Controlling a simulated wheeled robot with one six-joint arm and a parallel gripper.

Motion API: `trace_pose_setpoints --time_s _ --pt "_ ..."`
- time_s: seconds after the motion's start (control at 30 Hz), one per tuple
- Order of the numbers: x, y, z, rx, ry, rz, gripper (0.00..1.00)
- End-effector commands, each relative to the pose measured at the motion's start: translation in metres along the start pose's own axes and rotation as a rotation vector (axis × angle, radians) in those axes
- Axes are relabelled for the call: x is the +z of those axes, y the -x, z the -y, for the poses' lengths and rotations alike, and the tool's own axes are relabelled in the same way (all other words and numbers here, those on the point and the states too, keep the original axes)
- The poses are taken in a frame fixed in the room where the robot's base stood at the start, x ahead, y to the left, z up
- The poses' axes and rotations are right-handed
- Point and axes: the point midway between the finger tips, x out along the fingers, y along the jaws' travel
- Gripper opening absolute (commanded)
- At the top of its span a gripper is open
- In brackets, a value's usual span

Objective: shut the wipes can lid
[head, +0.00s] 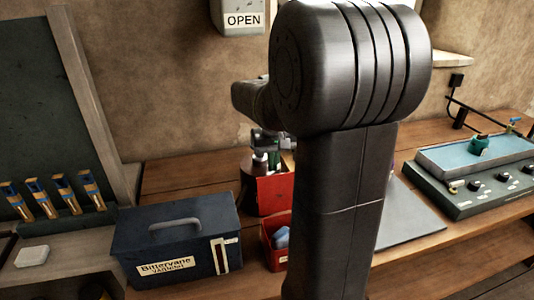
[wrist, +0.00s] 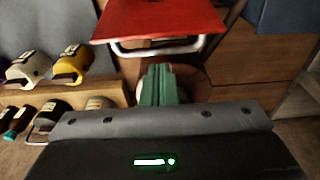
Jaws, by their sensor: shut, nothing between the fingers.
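The wipes can (head: 273,258) is a small red bin on the bench in the head view, with blue cloth inside; my arm hides its right part. A red panel (head: 268,192), apparently its raised lid, stands behind it. In the wrist view the red lid (wrist: 160,20) fills the top middle, with a bare metal bar along its lower edge. My gripper (wrist: 160,82) has green fingers pressed together, empty, just below that bar in the picture. In the head view my gripper (head: 273,160) is just above the lid's top edge; contact cannot be told.
A dark blue toolbox (head: 178,240) stands close left of the can. A green control panel with a blue tray (head: 475,153) sits at the far right. In the wrist view a wooden rack holds several jars, one yellow (wrist: 72,68). Screwdriver-like tools (head: 60,195) stand at far left.

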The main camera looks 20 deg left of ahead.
Motion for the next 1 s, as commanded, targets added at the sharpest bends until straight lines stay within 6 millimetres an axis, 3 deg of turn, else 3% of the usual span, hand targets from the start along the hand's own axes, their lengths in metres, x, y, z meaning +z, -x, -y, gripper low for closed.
trace_pose_setpoints --time_s 0.27,1.0 --pt "0.023 0.009 0.0 0.0 0.0 -0.001 0.0" --pt "0.03 0.01 0.0 0.0 0.0 -0.056 0.0"
